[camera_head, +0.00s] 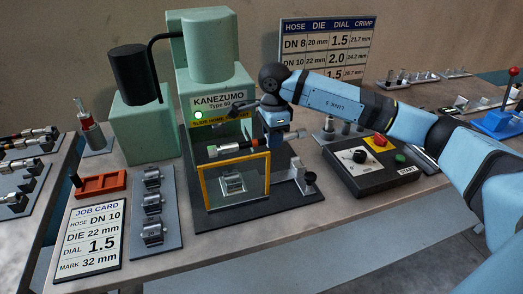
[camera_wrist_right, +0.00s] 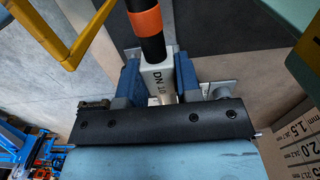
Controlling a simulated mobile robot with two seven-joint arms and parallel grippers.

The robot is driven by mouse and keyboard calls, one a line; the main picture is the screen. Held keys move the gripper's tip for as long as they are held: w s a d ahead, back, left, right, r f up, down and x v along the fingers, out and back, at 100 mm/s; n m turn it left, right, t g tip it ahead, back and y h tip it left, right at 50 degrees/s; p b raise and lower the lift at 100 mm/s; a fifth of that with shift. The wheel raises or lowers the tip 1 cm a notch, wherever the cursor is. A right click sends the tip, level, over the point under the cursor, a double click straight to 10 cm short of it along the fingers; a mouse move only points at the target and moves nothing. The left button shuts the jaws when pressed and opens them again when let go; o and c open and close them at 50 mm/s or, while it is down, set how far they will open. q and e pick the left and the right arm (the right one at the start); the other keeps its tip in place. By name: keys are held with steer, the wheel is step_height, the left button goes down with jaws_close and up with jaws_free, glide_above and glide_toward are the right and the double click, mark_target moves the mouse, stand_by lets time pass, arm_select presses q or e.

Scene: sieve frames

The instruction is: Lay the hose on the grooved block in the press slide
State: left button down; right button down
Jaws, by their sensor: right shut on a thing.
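The hose (camera_head: 229,148) is short and black with an orange band and metal ends. It lies roughly level in the air above the press slide, behind and above the yellow-framed guard. My right gripper (camera_head: 276,137) is shut on the hose's right part. In the right wrist view, my blue fingers (camera_wrist_right: 158,80) clasp a pale piece marked DN 10, with the black hose and orange band (camera_wrist_right: 147,22) beyond. The grooved block (camera_head: 232,183) shows through the clear guard, below the hose and apart from it. My left gripper is not in view.
The guard (camera_head: 266,180) stands in front of the slide; its yellow frame also shows in the right wrist view (camera_wrist_right: 68,50). A control box (camera_head: 372,172) stands right of the press. The job card (camera_head: 91,238) and a rack of dies (camera_head: 153,205) lie left.

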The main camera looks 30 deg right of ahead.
mark_target(271, 178)
steer(key=f, duration=0.3)
steer(key=shift+w+d+b, duration=0.1)
steer(key=shift+w+b, duration=0.1)
steer(key=shift+b, duration=0.1)
steer(key=f, duration=0.3)
steer(key=shift+s+b, duration=0.35)
steer(key=shift+w+f, duration=0.15)
steer(key=shift+f, duration=0.05)
steer(key=shift+r, duration=0.1)
step_height(271, 178, down, 2)
steer(key=shift+b, duration=0.85)
steer(key=shift+f, duration=0.4)
arm_select(q)
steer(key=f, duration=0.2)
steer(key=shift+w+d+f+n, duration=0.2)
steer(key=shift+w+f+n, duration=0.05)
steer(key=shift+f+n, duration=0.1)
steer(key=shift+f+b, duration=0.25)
steer(key=shift+b, duration=0.15)
